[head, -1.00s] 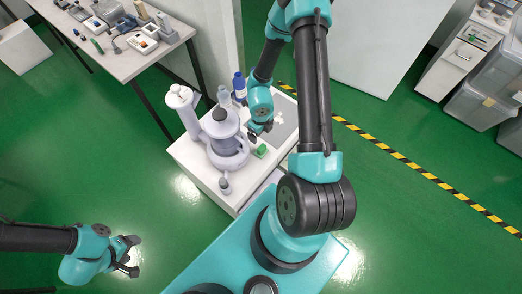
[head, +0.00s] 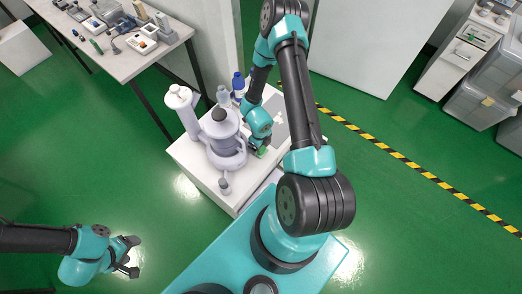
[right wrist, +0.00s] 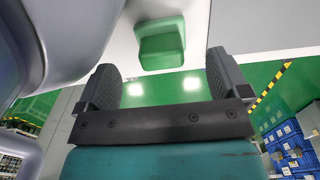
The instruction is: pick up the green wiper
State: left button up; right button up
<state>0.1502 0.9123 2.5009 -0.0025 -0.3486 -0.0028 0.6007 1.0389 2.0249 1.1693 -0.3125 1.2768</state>
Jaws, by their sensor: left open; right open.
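The green wiper (head: 262,151) is a small green block on the white cabinet top, partly hidden by my right gripper in the head view. In the right wrist view the wiper (right wrist: 160,42) lies ahead of the fingertips, between their lines and a little left of the middle of the gap. My right gripper (right wrist: 163,82) is open and empty, apart from the wiper. In the head view my right gripper (head: 257,144) is close above it, with its fingers hard to make out. My left gripper (head: 131,256) is open and empty over the green floor at lower left.
A large pale grey device (head: 226,140) stands on the cabinet (head: 190,157) just left of the wiper and fills the left of the right wrist view. A blue bottle (head: 239,84) stands behind. A table of handheld tools (head: 130,66) is at upper left.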

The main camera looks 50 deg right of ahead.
aim_at(261, 149)
jog(key=shift+f, duration=0.1)
jog(key=shift+s+f, duration=0.15)
jog(key=shift+f, duration=2.35)
jog(key=c, duration=1)
jog(key=shift+r, duration=0.2)
notch_tip(261, 149, up, 28)
jog(key=shift+f, duration=0.15)
